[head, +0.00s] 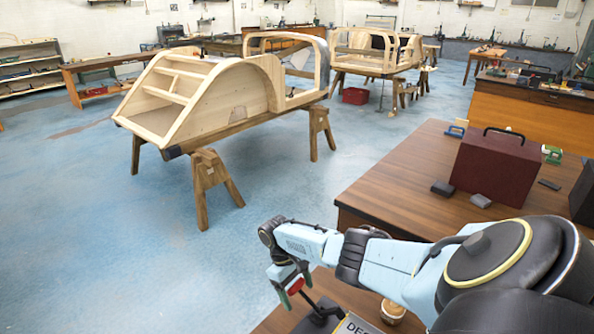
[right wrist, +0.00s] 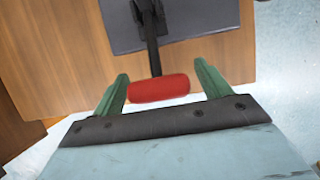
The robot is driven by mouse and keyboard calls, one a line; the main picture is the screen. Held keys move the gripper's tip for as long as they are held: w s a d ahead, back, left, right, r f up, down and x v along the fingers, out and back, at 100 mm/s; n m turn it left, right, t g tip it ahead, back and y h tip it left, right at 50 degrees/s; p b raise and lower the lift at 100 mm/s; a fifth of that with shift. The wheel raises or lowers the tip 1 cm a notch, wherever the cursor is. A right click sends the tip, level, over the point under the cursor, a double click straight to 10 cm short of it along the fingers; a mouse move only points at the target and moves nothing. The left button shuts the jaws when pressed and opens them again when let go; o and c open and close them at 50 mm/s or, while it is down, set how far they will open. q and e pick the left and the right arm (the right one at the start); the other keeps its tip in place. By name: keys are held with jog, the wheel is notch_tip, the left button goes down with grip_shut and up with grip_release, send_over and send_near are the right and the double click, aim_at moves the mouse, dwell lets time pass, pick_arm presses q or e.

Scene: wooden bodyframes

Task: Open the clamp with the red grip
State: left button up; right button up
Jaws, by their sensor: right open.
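The clamp's red grip (right wrist: 160,88) is a short rounded handle on the end of a black bar (right wrist: 148,30). In the right wrist view it lies crosswise between the green fingers of my right gripper (right wrist: 161,72). The gripper is open, with a small gap showing on each side of the grip. In the head view the right gripper (head: 288,284) is at the table's near left corner, with the red grip (head: 296,286) at its fingers. My left gripper is not in view.
A cup (head: 392,312) and a book (head: 356,326) are on the near table under my right arm. A dark red toolbox (head: 496,162) and small dark blocks stand on the wooden table (head: 400,180) farther back. The blue floor to the left is open, with wooden bodyframes (head: 215,100) on trestles.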

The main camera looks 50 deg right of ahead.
jog(key=v, duration=1.3)
jog(key=shift+r, duration=0.1)
